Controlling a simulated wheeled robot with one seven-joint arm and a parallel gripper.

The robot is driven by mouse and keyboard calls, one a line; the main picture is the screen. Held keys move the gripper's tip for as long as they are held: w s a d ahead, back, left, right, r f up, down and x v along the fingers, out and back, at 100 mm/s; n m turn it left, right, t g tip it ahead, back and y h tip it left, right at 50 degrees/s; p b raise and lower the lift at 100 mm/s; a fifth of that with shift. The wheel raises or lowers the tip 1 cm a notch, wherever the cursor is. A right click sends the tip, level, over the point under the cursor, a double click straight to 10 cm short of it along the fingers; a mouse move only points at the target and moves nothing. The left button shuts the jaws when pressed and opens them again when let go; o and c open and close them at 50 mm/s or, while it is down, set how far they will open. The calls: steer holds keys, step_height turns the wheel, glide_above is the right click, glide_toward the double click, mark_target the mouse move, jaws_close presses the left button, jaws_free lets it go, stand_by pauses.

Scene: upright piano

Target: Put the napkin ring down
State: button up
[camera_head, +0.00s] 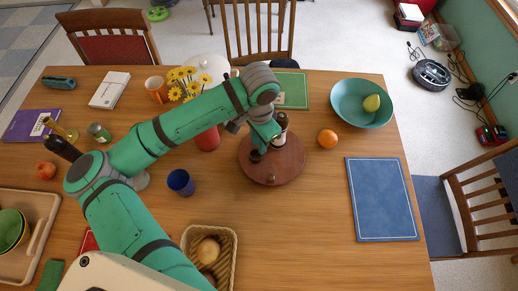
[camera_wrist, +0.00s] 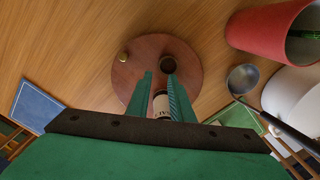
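My gripper (camera_head: 266,136) is over the round wooden turntable (camera_head: 289,172), pointing down. In the wrist view its two green fingers (camera_wrist: 160,78) stand apart, and I see nothing clamped between their tips. A short dark brown round piece with a dark centre (camera_wrist: 167,64), perhaps the napkin ring, is on the turntable just past the right fingertip; it also shows in the head view (camera_head: 256,156). A small brass-coloured piece (camera_head: 270,180) sits near the turntable's front edge, clear of the fingers. A dark bottle with a pale label (camera_wrist: 161,104) shows between the fingers, farther back.
An orange (camera_head: 328,139) and a teal bowl (camera_head: 352,115) with a yellow fruit lie to the right. A blue cup (camera_head: 181,182), a red vase (camera_head: 207,138) with yellow flowers and a basket (camera_head: 227,239) are to the left and front. The table front of the turntable is clear.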

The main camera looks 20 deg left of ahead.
steer(key=shift+r, duration=1.3)
